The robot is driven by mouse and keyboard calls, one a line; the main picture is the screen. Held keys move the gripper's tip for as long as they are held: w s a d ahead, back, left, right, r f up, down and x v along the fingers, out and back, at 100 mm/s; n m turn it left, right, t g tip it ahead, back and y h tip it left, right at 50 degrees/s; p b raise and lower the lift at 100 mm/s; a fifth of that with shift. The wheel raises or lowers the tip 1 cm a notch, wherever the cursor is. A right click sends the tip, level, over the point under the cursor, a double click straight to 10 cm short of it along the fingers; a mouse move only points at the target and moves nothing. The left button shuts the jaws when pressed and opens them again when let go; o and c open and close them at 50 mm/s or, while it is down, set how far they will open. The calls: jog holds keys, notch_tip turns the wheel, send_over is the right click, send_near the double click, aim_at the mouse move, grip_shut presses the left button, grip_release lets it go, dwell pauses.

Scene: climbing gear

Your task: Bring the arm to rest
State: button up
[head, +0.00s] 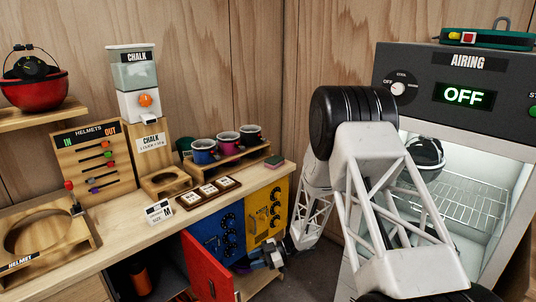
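My arm, with white lattice links and a black joint, fills the right middle of the head view. It reaches down behind itself to the front of the bench. My gripper (262,259) is small in the view, low beside the open red door (207,270) of the bench cabinet. I cannot tell whether its fingers are apart or hold anything. The far end of the arm is partly hidden by its nearer links.
The wooden bench (115,255) carries a helmet stand, chalk dispenser (139,85), cups and cards. Blue (220,237) and yellow (266,215) panels are below. The airing cabinet (440,62), reading OFF, stands right with a helmet (424,155) inside. A red helmet (36,92) sits upper left.

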jog(key=w+d+r+m+t+h, duration=0.3)
jog(key=r+t, duration=0.2)
jog(key=r, duration=0.4)
jog(key=w+d+r+m+t+h, duration=0.2)
jog(key=w+d+r+m+t, duration=0.15)
jog(key=r+t, duration=0.4)
jog(key=s+d+r+m+t+h, duration=0.1)
jog(key=s+d+r+m+h, duration=0.25)
jog(key=d+r, duration=0.3)
jog(key=s+d+r+m+h, duration=0.3)
jog(key=s+d+r+h, duration=0.15)
jog(key=r, duration=0.25)
jog(key=s+d+r+m+g+h, duration=0.1)
jog(key=s+d+r+m+h, duration=0.2)
jog(key=s, duration=0.6)
jog(key=s+d+r+m+g, duration=0.2)
jog(key=s+d+r+m, duration=0.15)
jog(key=s, duration=0.45)
jog(key=s+m+g+y, duration=0.1)
jog(key=s+m+g, duration=0.2)
jog(key=s, duration=1.9)
jog(key=shift+s+a+g, duration=0.2)
jog(key=shift+a+g, duration=0.25)
jog(key=shift+g, duration=0.4)
